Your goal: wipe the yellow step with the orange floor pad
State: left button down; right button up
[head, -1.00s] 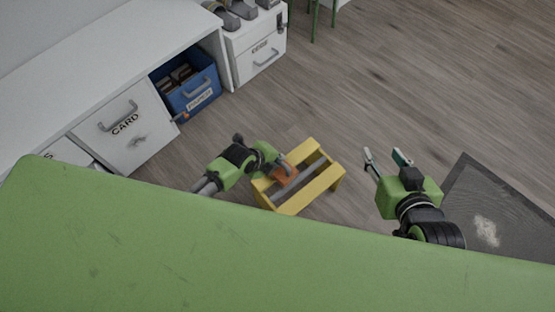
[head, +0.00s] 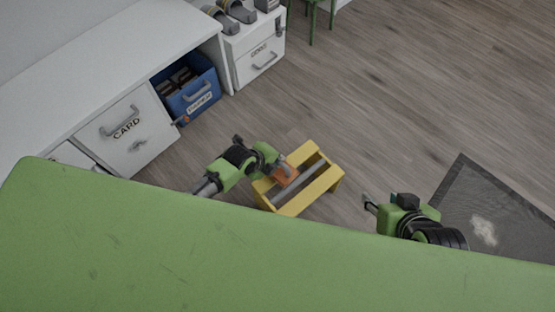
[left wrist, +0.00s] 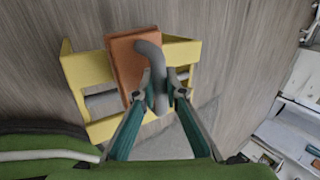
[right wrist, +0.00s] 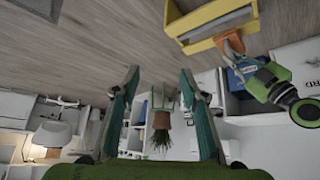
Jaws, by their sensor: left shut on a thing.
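The yellow step (head: 323,182) stands on the wooden floor, with a grey strip between its yellow rails. The orange floor pad (head: 285,174) is at its left part; in the left wrist view the pad (left wrist: 127,62) lies over the step (left wrist: 87,70) with a grey curved handle on it. My left gripper (left wrist: 160,92) is shut on that handle. I cannot tell whether the pad touches the step. My right gripper (right wrist: 158,75) is open and empty, with its fingers wide apart; in the head view it is right of the step. The step also shows in the right wrist view (right wrist: 212,22).
A dark mat (head: 462,205) with a pale powdery patch (head: 484,231) lies at the right. A white desk with a CARD drawer (head: 128,132) and a blue bin (head: 190,90) stands at the left. The green surface (head: 200,250) fills the front. Floor beyond the step is clear.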

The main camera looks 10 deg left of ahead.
pick_arm(q)
jog(key=shift+r+p, duration=0.6)
jog(key=shift+r, duration=0.1)
jog(key=shift+r+p, duration=0.6)
pick_arm(e)
jog(key=shift+s+d+g, duration=0.9)
jog(key=shift+s+g, duration=0.8)
jog(key=shift+s, duration=2)
pick_arm(q)
jog(key=shift+r+p, duration=0.8)
jog(key=shift+p, duration=0.05)
jog(key=shift+r+p, duration=0.35)
jog(key=shift+p, duration=0.05)
pick_arm(e)
jog(key=s+x, duration=0.1)
jog(key=x, duration=0.5)
jog(key=shift+f+h, duration=0.4)
jog(key=shift+f, duration=0.15)
